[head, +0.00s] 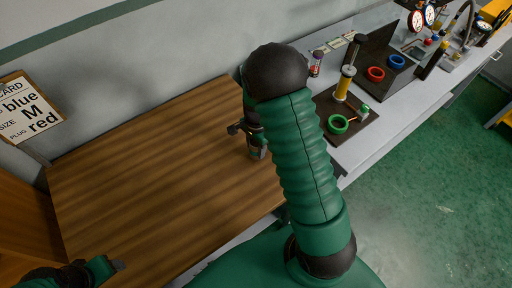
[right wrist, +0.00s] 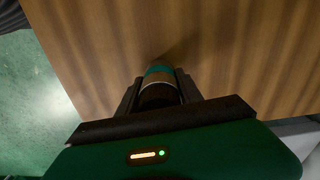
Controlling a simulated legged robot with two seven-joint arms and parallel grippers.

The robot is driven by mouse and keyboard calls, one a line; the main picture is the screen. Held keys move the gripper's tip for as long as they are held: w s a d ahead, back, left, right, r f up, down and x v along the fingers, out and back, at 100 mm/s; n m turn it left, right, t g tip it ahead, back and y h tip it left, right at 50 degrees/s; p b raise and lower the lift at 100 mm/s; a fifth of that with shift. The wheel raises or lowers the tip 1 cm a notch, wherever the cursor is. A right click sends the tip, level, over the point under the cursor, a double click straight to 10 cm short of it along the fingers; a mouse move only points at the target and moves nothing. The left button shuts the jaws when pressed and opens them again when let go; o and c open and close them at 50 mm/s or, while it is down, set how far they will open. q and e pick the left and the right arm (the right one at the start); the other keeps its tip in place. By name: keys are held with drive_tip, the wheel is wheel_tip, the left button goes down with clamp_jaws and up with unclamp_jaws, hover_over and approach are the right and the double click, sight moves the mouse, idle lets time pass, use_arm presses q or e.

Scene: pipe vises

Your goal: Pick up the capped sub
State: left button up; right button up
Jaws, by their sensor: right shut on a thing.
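My right gripper (right wrist: 158,88) is shut on a short round piece, which I take for the capped sub (right wrist: 159,72). It has a teal band at its far end, a tan-grey band below that and a dark part between the fingers. In the head view my right gripper (head: 254,142) is over the right part of the wooden bench top, partly hidden behind my own arm. The held piece cannot be made out clearly there. My left gripper (head: 116,265) shows only in part at the lower left corner, and its jaw opening cannot be judged.
The wooden bench top (head: 150,170) is otherwise bare. A card (head: 28,105) reads blue, M, red.

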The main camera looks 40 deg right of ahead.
drive_tip(key=shift+d, duration=0.1)
clamp_jaws()
drive_tip(key=shift+d, duration=0.1)
